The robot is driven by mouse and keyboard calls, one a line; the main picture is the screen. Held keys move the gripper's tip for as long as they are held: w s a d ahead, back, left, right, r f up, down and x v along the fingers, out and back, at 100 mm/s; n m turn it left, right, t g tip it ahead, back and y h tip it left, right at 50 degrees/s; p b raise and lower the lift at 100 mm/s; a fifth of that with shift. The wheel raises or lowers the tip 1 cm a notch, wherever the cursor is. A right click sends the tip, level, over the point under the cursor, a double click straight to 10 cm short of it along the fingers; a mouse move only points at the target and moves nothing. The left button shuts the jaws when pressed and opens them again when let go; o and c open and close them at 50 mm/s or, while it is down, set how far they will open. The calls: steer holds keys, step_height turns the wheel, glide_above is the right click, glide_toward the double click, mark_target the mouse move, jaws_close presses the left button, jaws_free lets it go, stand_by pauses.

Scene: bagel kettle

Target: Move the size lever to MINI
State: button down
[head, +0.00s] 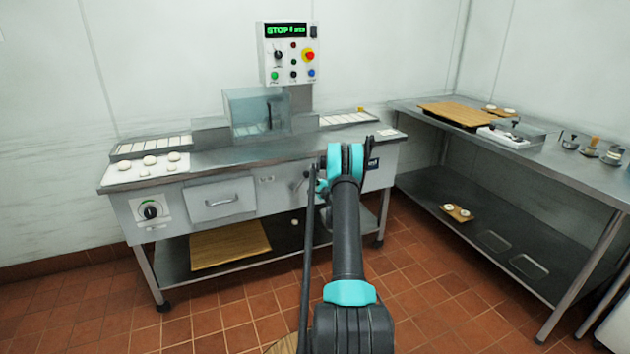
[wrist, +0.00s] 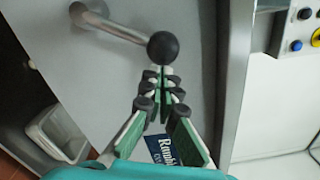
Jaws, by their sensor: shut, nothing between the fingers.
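The size lever, a metal rod (wrist: 115,27) with a round black knob (wrist: 163,47), sticks out from the machine's front panel in the wrist view. My gripper (wrist: 162,78) is shut and empty, with its fingertips right by the knob. I cannot tell whether they touch it. In the head view a small metal lever (head: 299,184) shows on the front of the machine (head: 235,165), just left of my arm. My gripper is not clear there, behind the arm. No MINI mark is readable in either view.
A blue-and-white label (wrist: 165,150) sits on the panel beside my fingers. Above the machine stands a control box (head: 288,52) with a green display, knobs and buttons. A steel side table (head: 480,150) is at the right. The tiled floor in front is mostly clear.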

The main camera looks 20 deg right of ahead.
steer(key=shift+a+r, duration=0.1)
steer(key=shift+a, duration=0.05)
steer(key=shift+a+r+n, duration=0.85)
steer(key=shift+a+n, duration=0.15)
steer(key=shift+n, duration=0.4)
steer(key=a+r+n, duration=0.1)
steer(key=a+n, duration=0.8)
steer(key=a, duration=0.1)
steer(key=shift+s+n, duration=0.2)
steer(key=shift+n, duration=0.2)
steer(key=shift+a, duration=0.15)
steer(key=shift+r, duration=0.1)
steer(key=s+d+r, duration=0.1)
steer(key=s, duration=0.4)
steer(key=s+d+r, duration=0.1)
steer(key=s+d, duration=0.1)
steer(key=s, duration=0.4)
steer(key=shift+d+r, duration=0.25)
steer(key=shift+r, duration=0.05)
